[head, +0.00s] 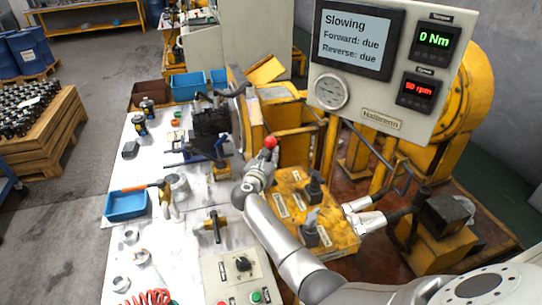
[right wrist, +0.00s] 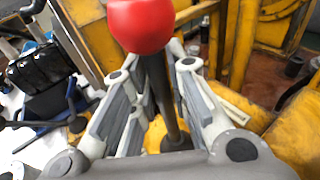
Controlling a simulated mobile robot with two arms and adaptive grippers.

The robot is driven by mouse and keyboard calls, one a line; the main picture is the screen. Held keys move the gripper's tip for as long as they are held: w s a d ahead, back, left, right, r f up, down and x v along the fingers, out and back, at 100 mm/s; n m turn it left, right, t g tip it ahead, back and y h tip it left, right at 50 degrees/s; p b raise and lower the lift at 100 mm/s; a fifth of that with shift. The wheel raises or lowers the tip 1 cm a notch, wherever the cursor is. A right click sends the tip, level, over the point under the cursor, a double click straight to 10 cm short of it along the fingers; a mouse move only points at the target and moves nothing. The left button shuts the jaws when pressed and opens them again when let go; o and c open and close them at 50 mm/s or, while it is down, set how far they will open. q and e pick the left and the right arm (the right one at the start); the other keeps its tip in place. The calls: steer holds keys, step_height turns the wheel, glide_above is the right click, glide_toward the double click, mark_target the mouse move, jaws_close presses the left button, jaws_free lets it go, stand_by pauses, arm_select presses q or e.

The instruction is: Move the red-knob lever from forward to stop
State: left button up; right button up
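The red-knob lever shows its round red knob (head: 270,142) at the back left corner of the yellow control console (head: 330,240). In the right wrist view the knob (right wrist: 140,24) is large at the top, with its dark rod (right wrist: 166,100) running down between my fingers. My right gripper (head: 264,166) is just below the knob, with its fingers (right wrist: 158,85) on both sides of the rod and seemingly closed on it. The lever's base is mostly hidden by the gripper and arm. My left gripper is not in view.
Dark handles (head: 314,186) stand on the console. The white bench (head: 190,262) at left holds tools and a blue tray (head: 126,205).

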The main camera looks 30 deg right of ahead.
steer(key=shift+o, duration=1.4)
steer(key=v, duration=1.2)
